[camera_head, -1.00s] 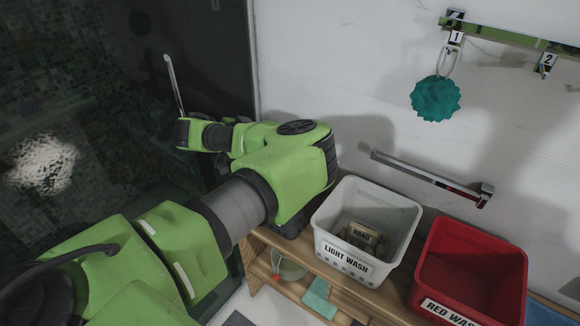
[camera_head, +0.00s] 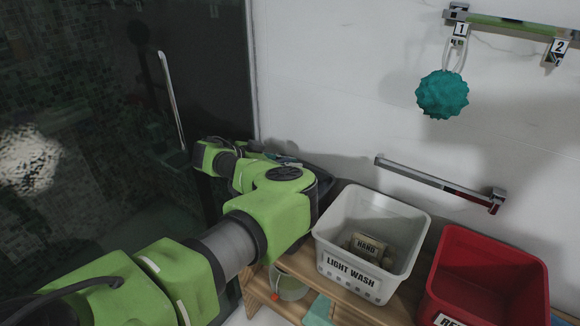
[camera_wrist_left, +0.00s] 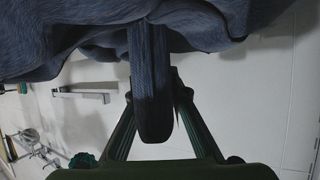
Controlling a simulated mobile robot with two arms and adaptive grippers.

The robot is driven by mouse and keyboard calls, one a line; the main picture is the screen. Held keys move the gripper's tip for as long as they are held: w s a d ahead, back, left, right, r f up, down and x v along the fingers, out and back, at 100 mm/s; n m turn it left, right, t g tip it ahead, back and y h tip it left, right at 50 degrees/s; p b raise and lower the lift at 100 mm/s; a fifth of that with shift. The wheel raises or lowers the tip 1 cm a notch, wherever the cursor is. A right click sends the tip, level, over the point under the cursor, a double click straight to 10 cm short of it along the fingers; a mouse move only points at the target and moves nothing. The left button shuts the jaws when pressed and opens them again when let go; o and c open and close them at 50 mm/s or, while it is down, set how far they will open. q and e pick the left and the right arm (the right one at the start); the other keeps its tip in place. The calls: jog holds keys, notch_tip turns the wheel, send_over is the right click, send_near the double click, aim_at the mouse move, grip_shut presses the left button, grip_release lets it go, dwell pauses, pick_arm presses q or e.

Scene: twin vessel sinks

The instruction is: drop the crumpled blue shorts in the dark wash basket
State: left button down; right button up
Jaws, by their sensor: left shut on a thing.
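My left gripper (camera_wrist_left: 154,112) is shut on the crumpled blue shorts (camera_wrist_left: 60,40), which hang in dark blue folds across the top of the left wrist view. One fold hangs down between the fingers. In the head view my left arm reaches in from the left, and its own links hide the fingers and nearly all the cloth. I cannot make out the dark wash basket for certain; a dark edge shows just behind my arm, left of the light wash basket, mostly hidden. My right gripper is not in view.
A white LIGHT WASH basket (camera_head: 326,252) with a small labelled item (camera_head: 368,247) inside stands on a wooden shelf (camera_head: 345,300). A red basket (camera_head: 490,240) is right of it. A metal bar (camera_head: 435,182) and a hanging teal puff (camera_head: 442,94) are on the wall.

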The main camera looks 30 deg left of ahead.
pick_arm(q)
jog(key=shift+f+b, duration=0.45)
jog(key=shift+b, duration=0.05)
jog(key=c, duration=2.4)
grip_release()
jog(key=shift+f, duration=0.1)
jog(key=o, duration=0.4)
jog(key=shift+o, duration=0.2)
